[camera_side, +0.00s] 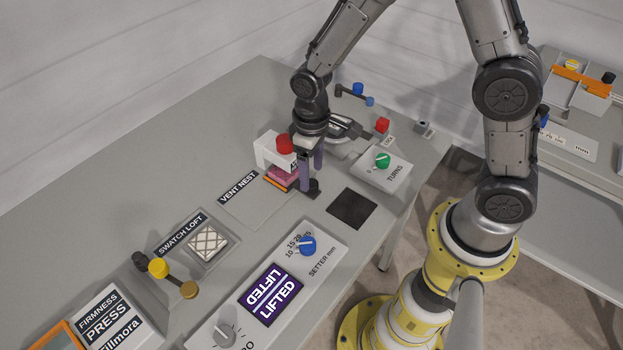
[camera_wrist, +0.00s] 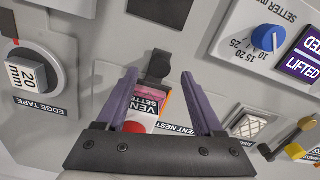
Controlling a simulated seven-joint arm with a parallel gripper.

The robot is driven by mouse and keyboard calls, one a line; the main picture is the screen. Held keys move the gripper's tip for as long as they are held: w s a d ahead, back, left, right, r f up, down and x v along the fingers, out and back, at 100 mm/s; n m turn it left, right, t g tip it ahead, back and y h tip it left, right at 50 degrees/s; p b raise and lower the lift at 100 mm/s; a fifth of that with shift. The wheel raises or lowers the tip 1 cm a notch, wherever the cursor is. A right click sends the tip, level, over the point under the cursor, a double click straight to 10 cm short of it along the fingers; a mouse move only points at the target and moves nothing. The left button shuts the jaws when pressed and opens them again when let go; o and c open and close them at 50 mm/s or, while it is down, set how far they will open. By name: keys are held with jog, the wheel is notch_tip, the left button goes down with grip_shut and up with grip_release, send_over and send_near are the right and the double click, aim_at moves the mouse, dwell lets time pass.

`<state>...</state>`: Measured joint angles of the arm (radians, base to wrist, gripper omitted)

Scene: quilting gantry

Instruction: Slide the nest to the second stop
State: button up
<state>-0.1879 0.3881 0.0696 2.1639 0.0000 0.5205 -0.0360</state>
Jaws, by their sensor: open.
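A label reading VENT NEST (camera_side: 238,187) lies beside a pale outlined plate (camera_side: 255,208) in the side view. At the plate's far end stands a white vent setter (camera_side: 266,152) with a red knob (camera_side: 284,144). A pink block (camera_side: 283,173) with orange beneath sits under it, and a dark tab (camera_side: 314,191) sticks out at the right. I take these low parts for the nest. My gripper (camera_side: 312,179) points down there, open. In the wrist view the purple fingers of my gripper (camera_wrist: 160,72) stand apart either side of the dark tab (camera_wrist: 158,66). No stops can be made out.
A dark square (camera_side: 352,208) lies right of the tab. The green TURNS knob (camera_side: 382,160) stands close behind it. The blue SETTER knob (camera_side: 307,245) and LIFTED display (camera_side: 272,294) are nearer. The patterned swatch (camera_side: 208,243) is left. The outlined plate is clear.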

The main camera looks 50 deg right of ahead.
aim_at(312, 183)
jog(key=shift+f, duration=1.75)
grip_shut()
jog(key=shift+r, duration=0.1)
